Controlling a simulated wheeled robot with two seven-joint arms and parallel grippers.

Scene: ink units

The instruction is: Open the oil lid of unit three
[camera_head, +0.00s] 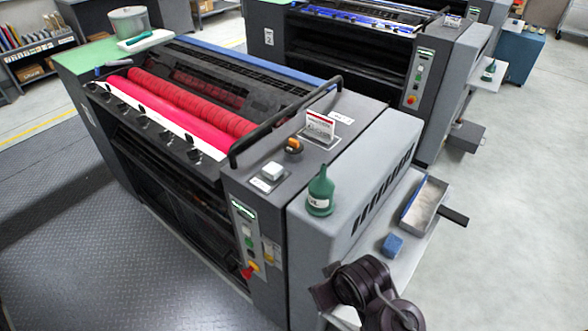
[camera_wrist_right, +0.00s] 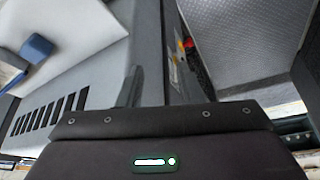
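The nearest printing unit (camera_head: 325,205) carries red ink rollers (camera_head: 185,105). I cannot read a unit number on it. Its dark top panel has a white square cap (camera_head: 271,170) on a plate and a round orange-and-black knob (camera_head: 293,145); which is the oil lid I cannot tell. A green oil bottle (camera_head: 320,192) stands upright on the grey side housing. My right arm shows at the bottom of the head view, beside the unit's right end; its fingers are not clear there. The right wrist view shows a dark gripper body above the housing. My left gripper is out of view.
A side shelf holds a blue block (camera_head: 393,244) and a metal tray (camera_head: 426,203). A black rail (camera_head: 285,120) and a small sign (camera_head: 320,125) rise from the unit's top. Unit two (camera_head: 360,50) stands behind. Grey floor at right is clear.

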